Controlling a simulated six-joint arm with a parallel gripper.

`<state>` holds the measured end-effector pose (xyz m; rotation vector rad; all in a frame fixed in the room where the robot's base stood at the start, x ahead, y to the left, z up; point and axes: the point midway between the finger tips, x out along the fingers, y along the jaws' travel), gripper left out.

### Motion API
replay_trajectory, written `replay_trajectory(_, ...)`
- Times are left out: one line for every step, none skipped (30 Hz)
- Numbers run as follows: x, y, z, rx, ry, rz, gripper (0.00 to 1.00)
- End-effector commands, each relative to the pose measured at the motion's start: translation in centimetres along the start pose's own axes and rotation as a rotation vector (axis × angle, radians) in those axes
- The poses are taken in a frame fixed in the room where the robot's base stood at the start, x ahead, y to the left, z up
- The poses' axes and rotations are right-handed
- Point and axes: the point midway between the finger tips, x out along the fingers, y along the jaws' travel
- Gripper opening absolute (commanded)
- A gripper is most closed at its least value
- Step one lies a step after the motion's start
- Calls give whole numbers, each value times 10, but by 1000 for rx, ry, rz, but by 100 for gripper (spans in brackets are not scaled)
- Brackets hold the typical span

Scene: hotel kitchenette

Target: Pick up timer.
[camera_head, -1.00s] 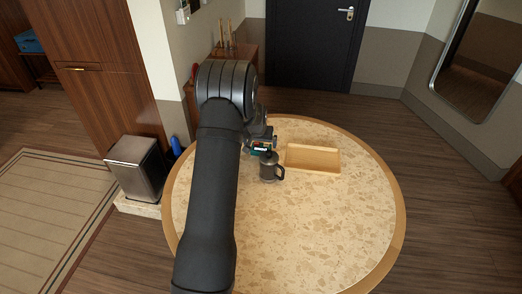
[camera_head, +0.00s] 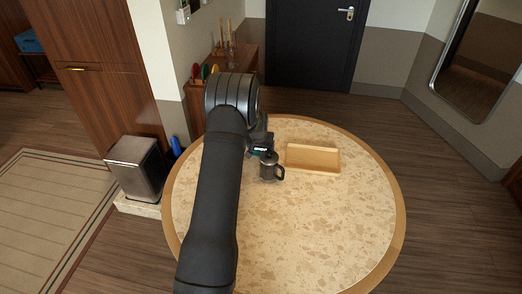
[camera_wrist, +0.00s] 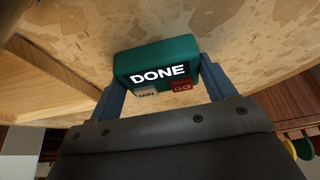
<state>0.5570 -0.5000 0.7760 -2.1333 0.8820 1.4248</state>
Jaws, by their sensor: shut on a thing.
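The timer (camera_wrist: 158,66) is a small dark green box with a "DONE" display, a grey "MIN" button and a red "GO" button. My gripper (camera_wrist: 160,76) is shut on it, with one blue-grey finger on each side.
A shallow wooden tray (camera_head: 313,158) lies to the right. The front and right of the round table (camera_head: 320,230) are clear.

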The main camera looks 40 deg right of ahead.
Motion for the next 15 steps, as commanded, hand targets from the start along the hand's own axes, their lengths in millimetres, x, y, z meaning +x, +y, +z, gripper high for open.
replay_trajectory(0, 0, 0, 0, 1, 0, 48)
replay_trajectory(0, 0, 0, 0, 1, 0, 48)
replay_trajectory(0, 0, 0, 0, 1, 0, 48)
replay_trajectory(-1, 0, -1, 0, 1, 0, 48)
replay_trajectory(-2, 0, -1, 0, 1, 0, 48)
replay_trajectory(-4, 0, -2, 0, 2, 0, 48)
replay_trajectory(-7, 0, -4, 0, 2, 0, 48)
replay_trajectory(-10, 0, -5, 0, 3, 0, 48)
replay_trajectory(-16, 0, -8, 0, 5, 0, 48)
replay_trajectory(-20, 0, -10, 0, 5, 0, 48)
replay_trajectory(-26, 0, -12, 0, 5, 0, 48)
replay_trajectory(-34, 0, -15, 0, 5, 0, 48)
replay_trajectory(-40, 0, -18, 0, 5, 0, 48)
replay_trajectory(-46, 0, -20, 0, 5, 0, 48)
replay_trajectory(-54, 0, -23, 0, 5, 0, 48)
